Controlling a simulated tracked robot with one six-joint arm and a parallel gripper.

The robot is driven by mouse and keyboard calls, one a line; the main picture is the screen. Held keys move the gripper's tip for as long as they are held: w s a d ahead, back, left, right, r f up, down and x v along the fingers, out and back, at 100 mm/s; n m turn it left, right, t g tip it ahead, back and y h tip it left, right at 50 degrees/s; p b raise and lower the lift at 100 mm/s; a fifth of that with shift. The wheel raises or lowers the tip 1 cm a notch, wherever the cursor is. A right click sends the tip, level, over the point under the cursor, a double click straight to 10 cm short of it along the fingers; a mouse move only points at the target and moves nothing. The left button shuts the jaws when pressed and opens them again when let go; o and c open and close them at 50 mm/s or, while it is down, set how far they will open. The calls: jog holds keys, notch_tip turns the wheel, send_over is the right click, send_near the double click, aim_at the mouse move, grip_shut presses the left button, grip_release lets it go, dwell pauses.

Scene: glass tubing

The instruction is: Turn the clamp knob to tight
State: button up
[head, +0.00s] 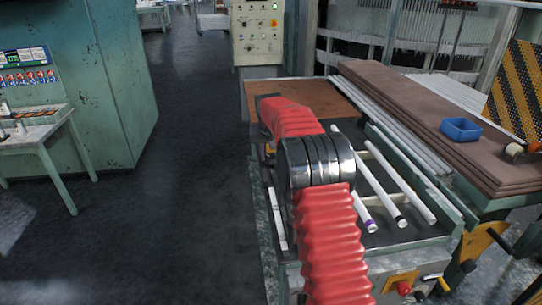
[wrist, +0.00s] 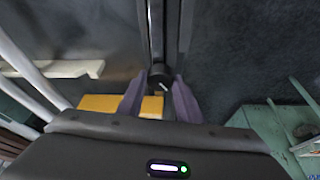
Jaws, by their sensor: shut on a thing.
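The clamp knob (wrist: 160,72) is a small dark round thing with a pale line on it in the wrist view. It sits at the near end of a dark upright bar or rail. My gripper (wrist: 158,80) has its two purple-grey fingers on either side of the knob and is shut on it. In the head view my red-sleeved arm hides the gripper and the knob. Which way the pale line stands against any tight mark is too small to tell.
White tubes (head: 384,186) lie on the green-framed bench right of my arm. Brown boards (head: 420,125) carry a blue tray (head: 461,129) farther right. A control cabinet (head: 258,35) stands behind. Dark floor (head: 190,130) on the left is open.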

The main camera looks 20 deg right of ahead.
jog(key=m, duration=0.2)
jog(key=m+h, duration=0.1)
jog(key=m, duration=0.1)
jog(key=shift+w+a+m+g+h, duration=0.1)
jog(key=shift+a+m+g+h, duration=0.1)
jog(key=shift+m+g+h, duration=0.15)
jog(key=shift+m+g, duration=0.55)
jog(key=shift+m, duration=0.7)
jog(key=o, duration=1)
jog(key=shift+o, duration=0.2)
jog(key=shift+h, duration=0.25)
jog(key=v, duration=1.3)
jog(key=shift+r, duration=0.3)
jog(key=shift+a, duration=0.15)
